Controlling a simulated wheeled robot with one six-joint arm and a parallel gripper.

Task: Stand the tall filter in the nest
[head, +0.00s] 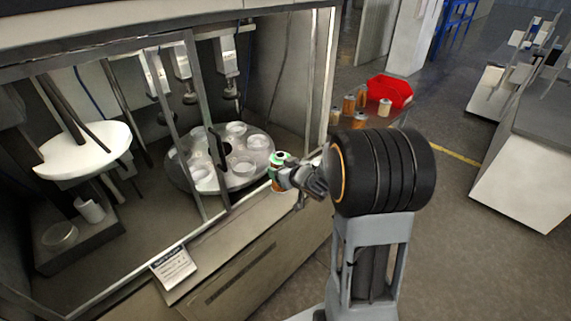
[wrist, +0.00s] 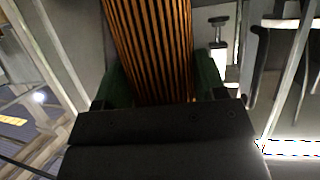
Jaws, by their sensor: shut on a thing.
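My gripper (head: 284,171) is shut on a filter with orange-brown pleats (wrist: 148,45). In the head view the filter (head: 276,185) shows small, with a pale top, at the front opening of the machine. The wrist view shows the green fingers of my gripper (wrist: 162,82) on both sides of the pleats. The filter's far end runs out of that view. A round grey turntable (head: 221,186) with several round, pale-rimmed nests (head: 243,166) lies inside the machine, left of the filter. The filter is apart from the nests, near the turntable's right edge.
Upright frame posts (head: 205,125) stand before the turntable, and press heads (head: 231,75) hang above it. A white round plate (head: 83,150) is at the left. Several other filters (head: 349,104) and a red bin (head: 390,90) stand on a side table behind my arm.

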